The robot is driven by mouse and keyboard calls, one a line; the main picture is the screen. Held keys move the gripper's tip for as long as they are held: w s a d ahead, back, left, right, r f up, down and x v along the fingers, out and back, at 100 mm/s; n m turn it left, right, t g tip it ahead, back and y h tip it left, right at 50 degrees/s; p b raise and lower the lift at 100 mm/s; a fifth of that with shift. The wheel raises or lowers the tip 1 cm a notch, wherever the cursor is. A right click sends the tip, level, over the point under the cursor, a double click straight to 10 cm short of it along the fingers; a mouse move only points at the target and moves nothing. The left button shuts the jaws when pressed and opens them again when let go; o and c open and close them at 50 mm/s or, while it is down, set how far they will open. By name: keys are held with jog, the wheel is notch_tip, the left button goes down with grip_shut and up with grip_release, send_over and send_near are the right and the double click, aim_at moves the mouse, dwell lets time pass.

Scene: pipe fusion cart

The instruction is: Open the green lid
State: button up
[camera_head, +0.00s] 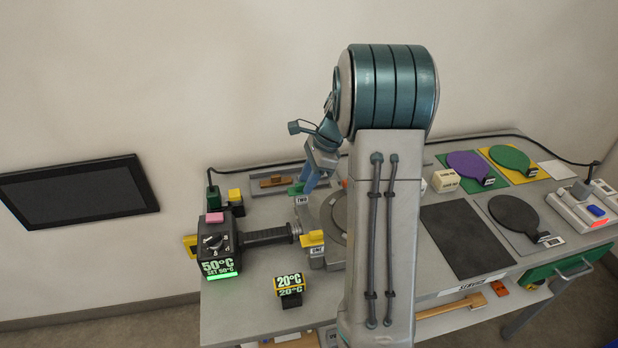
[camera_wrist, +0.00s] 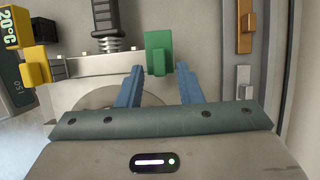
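A small green block (camera_head: 296,189) stands beside the "TWO" label on the cart. In the wrist view the green block (camera_wrist: 158,52) appears between and just beyond my blue fingertips. My gripper (camera_head: 308,184) points down at it, and its two fingers (camera_wrist: 160,70) are spread with a gap on each side of the block. I cannot tell whether they touch it. A round green plate with a tab (camera_head: 509,157) lies on a yellow panel at the back right. A green panel with a grey handle (camera_head: 541,275) shows at the cart's right front. My arm hides the cart's middle.
A yellow block (camera_head: 312,239) stands by "ONE", also in the wrist view (camera_wrist: 35,66). A black heater unit (camera_head: 219,248) reads 50°C; a 20°C display (camera_head: 289,285) is in front. A purple round plate (camera_head: 467,164) and dark round plate (camera_head: 514,215) lie right of my arm.

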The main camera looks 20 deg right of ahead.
grip_shut()
jog(key=shift+w, duration=0.1)
jog(key=n+p, duration=0.1)
jog(key=w+n+g+p, duration=0.1)
jog(key=n, duration=0.1)
jog(key=shift+w+r+n+g, duration=0.1)
jog(key=shift+w+n+g, duration=0.1)
jog(key=shift+n+g, duration=0.1)
jog(key=shift+w+a+n+g+h+p, duration=0.45)
jog(key=shift+w+a+n+g+h, duration=0.25)
jog(key=shift+n, duration=1.9)
jog(key=shift+w+a+n+g+h+p, duration=0.55)
jog(key=shift+w+a+n+h, duration=0.1)
jog(key=shift+n, duration=1.95)
jog(key=shift+w+a+n+g+h+p, duration=0.4)
jog(key=shift+w+a+n+g+h, duration=0.3)
jog(key=shift+n, duration=1.9)
